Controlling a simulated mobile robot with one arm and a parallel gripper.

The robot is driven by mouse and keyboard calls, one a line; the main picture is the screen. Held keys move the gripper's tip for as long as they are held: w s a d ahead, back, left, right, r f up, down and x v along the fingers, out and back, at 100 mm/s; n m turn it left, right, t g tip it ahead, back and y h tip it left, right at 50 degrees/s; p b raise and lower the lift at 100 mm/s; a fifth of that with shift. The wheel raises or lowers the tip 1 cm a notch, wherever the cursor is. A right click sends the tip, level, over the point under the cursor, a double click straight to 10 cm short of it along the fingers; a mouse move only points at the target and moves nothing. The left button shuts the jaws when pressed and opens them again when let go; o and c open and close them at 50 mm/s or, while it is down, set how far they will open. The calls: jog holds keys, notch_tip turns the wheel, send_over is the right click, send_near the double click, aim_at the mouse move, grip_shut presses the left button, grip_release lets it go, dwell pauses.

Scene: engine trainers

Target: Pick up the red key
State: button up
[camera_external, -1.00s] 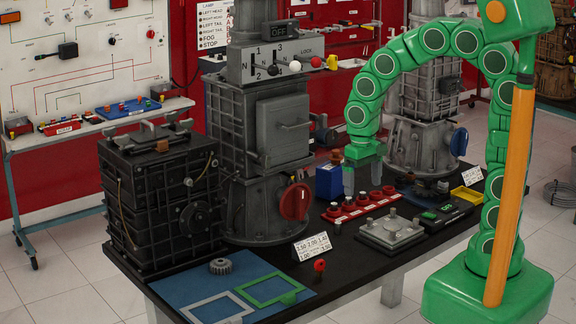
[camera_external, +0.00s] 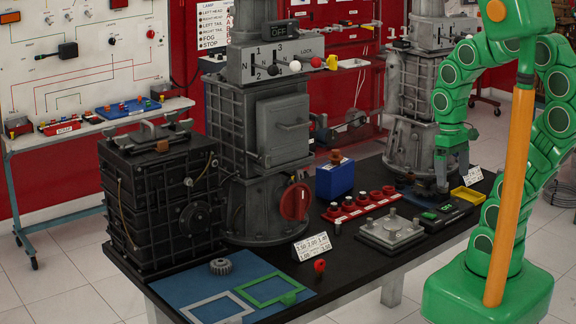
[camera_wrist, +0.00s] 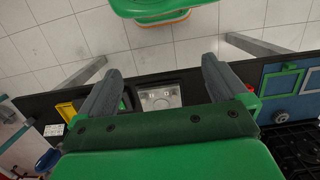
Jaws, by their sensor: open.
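A small red piece that looks like the red key (camera_external: 319,266) stands near the front edge of the black table, right of the blue mat, in the external view. In the wrist view a bit of red (camera_wrist: 249,88) shows just right of the right finger, mostly hidden; I cannot tell for sure that it is the key. My gripper (camera_external: 452,176) is open and empty, above the right end of the table, well to the right of the red piece. Its two grey fingers (camera_wrist: 160,68) stand wide apart in the wrist view, with a metal plate block between them.
The metal plate block (camera_external: 391,232), a base with red knobs (camera_external: 360,204), a yellow tray (camera_external: 467,198) and a blue box (camera_external: 334,180) stand on the table (camera_external: 345,282). Tall grey gearboxes (camera_external: 265,130) rise behind. A number card (camera_external: 312,246) stands beside the red piece.

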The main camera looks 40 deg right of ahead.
jog(key=shift+s+d, duration=0.2)
jog(key=shift+s, duration=0.35)
jog(key=c, duration=1)
jog(key=shift+c, duration=0.2)
jog(key=shift+a, duration=0.1)
